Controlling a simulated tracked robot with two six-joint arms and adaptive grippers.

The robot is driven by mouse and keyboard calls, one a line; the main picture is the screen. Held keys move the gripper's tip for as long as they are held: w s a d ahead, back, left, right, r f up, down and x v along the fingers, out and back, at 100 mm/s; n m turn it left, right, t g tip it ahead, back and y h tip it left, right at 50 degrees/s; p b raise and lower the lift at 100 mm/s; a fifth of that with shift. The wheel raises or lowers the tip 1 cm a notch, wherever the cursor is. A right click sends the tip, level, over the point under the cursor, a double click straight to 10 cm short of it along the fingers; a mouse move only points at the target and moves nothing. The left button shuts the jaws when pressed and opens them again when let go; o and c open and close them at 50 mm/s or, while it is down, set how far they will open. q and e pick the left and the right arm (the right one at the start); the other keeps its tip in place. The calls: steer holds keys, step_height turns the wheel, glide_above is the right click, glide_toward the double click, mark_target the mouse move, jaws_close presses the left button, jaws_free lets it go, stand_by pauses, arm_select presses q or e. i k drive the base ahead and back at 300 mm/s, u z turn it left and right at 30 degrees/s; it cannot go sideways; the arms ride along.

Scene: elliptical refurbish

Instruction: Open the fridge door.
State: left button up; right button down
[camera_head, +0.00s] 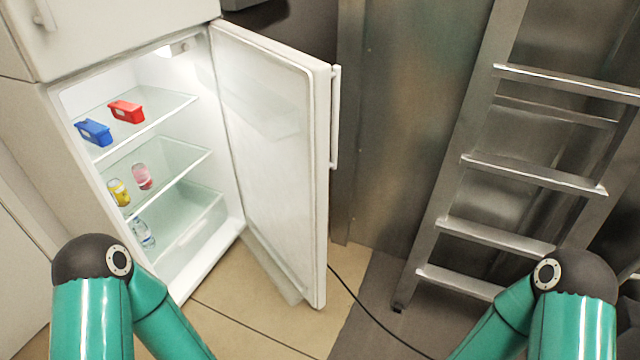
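The white fridge (60,110) stands at the left, tilted in my view. Its door (268,150) is swung wide open to the right, with the inner face showing. The door's handle (335,118) is a white vertical bar on the outer edge. Inside, a blue box (94,132) and a red box (127,111) sit on the top glass shelf. A yellow can (119,192) and a pink can (142,176) are on the shelf below. A clear bottle (143,234) is lower down. Only my teal arms show at the bottom left and bottom right; both grippers are out of view.
A metal ladder (530,174) leans at the right against metal panels (395,110). A black cable (365,308) runs across the floor to the right of the door. Tan floor (240,290) is clear in front of the fridge. A freezer door handle (45,14) is at the top left.

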mark_target(276, 97)
steer(key=u, duration=0.25)
steer(key=i, duration=1.05)
steer(key=u, duration=0.55)
steer(key=k, duration=0.9)
steer(key=u, duration=0.2)
steer(key=i, duration=0.95)
steer(key=z, duration=0.1)
